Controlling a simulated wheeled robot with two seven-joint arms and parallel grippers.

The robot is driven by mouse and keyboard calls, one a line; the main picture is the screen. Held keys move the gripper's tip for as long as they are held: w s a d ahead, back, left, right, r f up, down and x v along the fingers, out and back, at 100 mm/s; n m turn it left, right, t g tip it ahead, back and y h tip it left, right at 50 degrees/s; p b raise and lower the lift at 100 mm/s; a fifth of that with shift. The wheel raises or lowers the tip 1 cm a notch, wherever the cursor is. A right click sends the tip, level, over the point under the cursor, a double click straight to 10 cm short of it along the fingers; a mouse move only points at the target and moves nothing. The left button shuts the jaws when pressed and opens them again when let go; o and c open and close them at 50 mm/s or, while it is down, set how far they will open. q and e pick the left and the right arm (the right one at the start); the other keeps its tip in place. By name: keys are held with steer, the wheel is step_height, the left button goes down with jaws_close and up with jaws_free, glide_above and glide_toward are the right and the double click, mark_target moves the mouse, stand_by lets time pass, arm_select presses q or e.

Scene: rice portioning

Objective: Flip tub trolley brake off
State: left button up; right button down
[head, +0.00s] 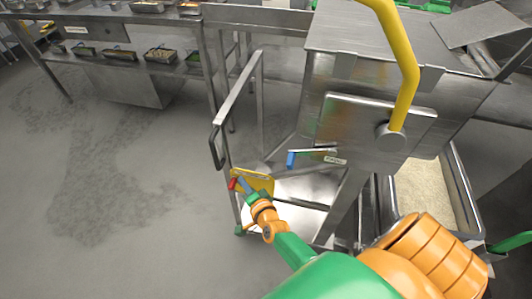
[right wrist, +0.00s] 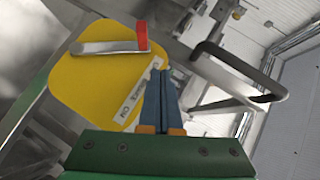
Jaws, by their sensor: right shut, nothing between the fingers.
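The tub trolley's brake is a metal lever (right wrist: 100,47) with a red tip (right wrist: 142,36), mounted on a yellow plate (right wrist: 65,85) with a white printed label (right wrist: 134,98). In the head view the red tip (head: 232,184) shows at the left of the yellow plate (head: 262,181), low on the metal trolley frame (head: 240,88). My right gripper (right wrist: 161,76) is shut and empty, its blue fingers over the plate's edge near the label, apart from the red tip in the picture. In the head view the gripper (head: 241,184) partly covers the plate and lever. My left gripper is out of view.
A black-gripped handle (head: 216,148) stands above the plate; it also shows in the right wrist view (right wrist: 235,70). A blue-tipped lever (head: 291,159) and a large yellow handle (head: 400,50) are on the metal hopper. A rice tub (head: 455,160) stands right. Floor at left is clear.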

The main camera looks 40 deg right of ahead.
arm_select(q)
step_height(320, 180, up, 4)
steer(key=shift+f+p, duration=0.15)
steer(key=shift+p, duration=1.1)
arm_select(e)
steer(key=r+v, duration=0.2)
steer(key=v, duration=0.7)
steer(key=shift+w+a, duration=0.2)
steer(key=shift+a, duration=0.2)
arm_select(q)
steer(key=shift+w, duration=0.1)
arm_select(e)
steer(key=shift+w, duration=0.1)
